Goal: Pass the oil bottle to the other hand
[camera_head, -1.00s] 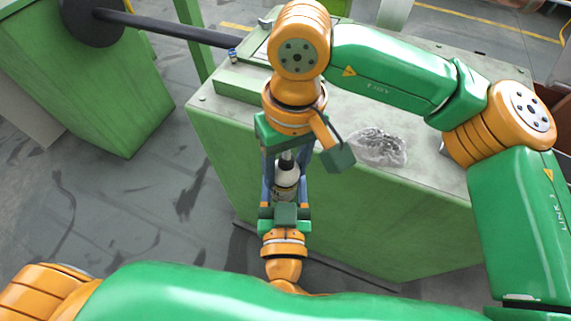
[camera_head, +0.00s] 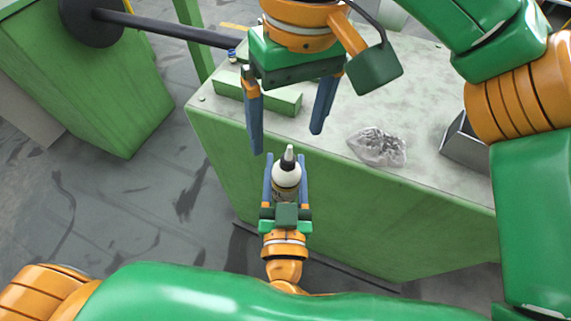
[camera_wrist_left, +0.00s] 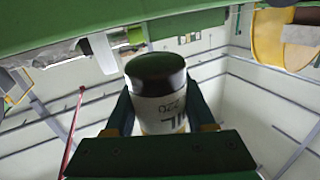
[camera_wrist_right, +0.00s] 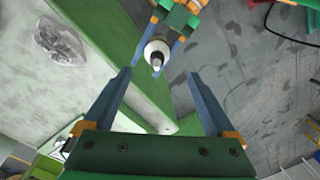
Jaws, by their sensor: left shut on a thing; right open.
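The oil bottle (camera_head: 286,178) is white with a dark collar and a pale nozzle pointing up. My left gripper (camera_head: 286,186) is shut on it, with one blue finger on each side. In the left wrist view the bottle (camera_wrist_left: 158,95) shows its dark end and printed label between the fingers. My right gripper (camera_head: 287,140) is open and empty, above and beyond the bottle, its fingers wide apart and not touching it. In the right wrist view the bottle (camera_wrist_right: 157,53) appears beyond the open fingertips (camera_wrist_right: 157,78).
A green cabinet (camera_head: 330,215) with a grey top stands behind the bottle. A clear crumpled plastic bag (camera_head: 378,146) and a grey metal bin (camera_head: 464,142) are on its top. A green block (camera_head: 258,95) lies near the right gripper. Open floor (camera_head: 130,210) is at the left.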

